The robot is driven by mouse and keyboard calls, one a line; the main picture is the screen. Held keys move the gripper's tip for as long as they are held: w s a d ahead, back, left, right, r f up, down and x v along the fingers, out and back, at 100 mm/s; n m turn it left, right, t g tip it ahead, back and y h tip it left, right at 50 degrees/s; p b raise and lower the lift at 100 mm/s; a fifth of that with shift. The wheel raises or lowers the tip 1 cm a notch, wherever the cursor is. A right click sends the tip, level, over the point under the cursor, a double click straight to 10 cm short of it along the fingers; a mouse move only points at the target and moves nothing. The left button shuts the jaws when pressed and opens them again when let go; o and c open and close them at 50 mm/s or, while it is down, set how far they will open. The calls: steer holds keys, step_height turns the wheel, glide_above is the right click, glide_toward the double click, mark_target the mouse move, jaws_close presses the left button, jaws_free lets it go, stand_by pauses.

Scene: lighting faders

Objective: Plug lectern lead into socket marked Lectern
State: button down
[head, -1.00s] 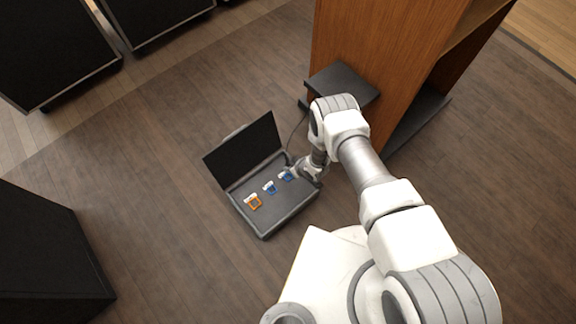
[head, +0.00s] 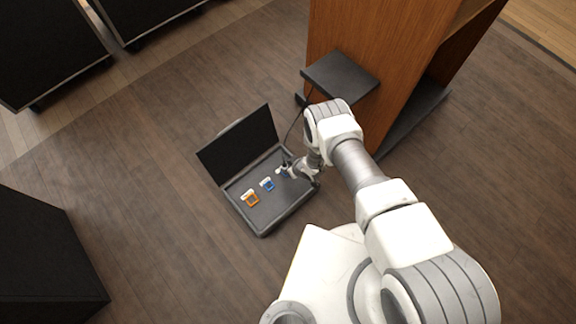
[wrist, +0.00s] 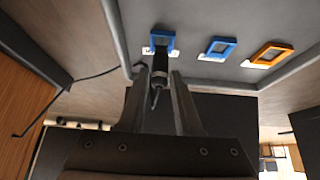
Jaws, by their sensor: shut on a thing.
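My gripper (wrist: 160,82) is shut on the dark plug (wrist: 160,62) of the lead. In the wrist view the plug's tip overlaps the frame of a blue socket (wrist: 163,32); I cannot tell whether it is inside or just in front. A second blue socket (wrist: 218,48) and an orange socket (wrist: 268,55) lie beside it in a row, both empty. The labels are too small to read. In the head view my gripper (head: 290,170) covers most of the nearest blue socket. The other blue socket (head: 267,185) and the orange socket (head: 251,199) show clearly.
The sockets sit in an open grey case (head: 264,228) on the floor, its dark lid (head: 238,145) raised at the back. A thin black cable (head: 295,124) runs towards the wooden lectern (head: 380,40), which has a dark shelf (head: 340,76). Floor left of the case is clear.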

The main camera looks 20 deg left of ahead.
steer(key=shift+s+d, duration=0.1)
steer(key=shift+d, duration=0.15)
stand_by(1.0)
steer(key=shift+f, duration=0.85)
stand_by(1.1)
stand_by(0.4)
steer(key=c, duration=0.5)
jaws_free()
steer(key=shift+r, duration=0.15)
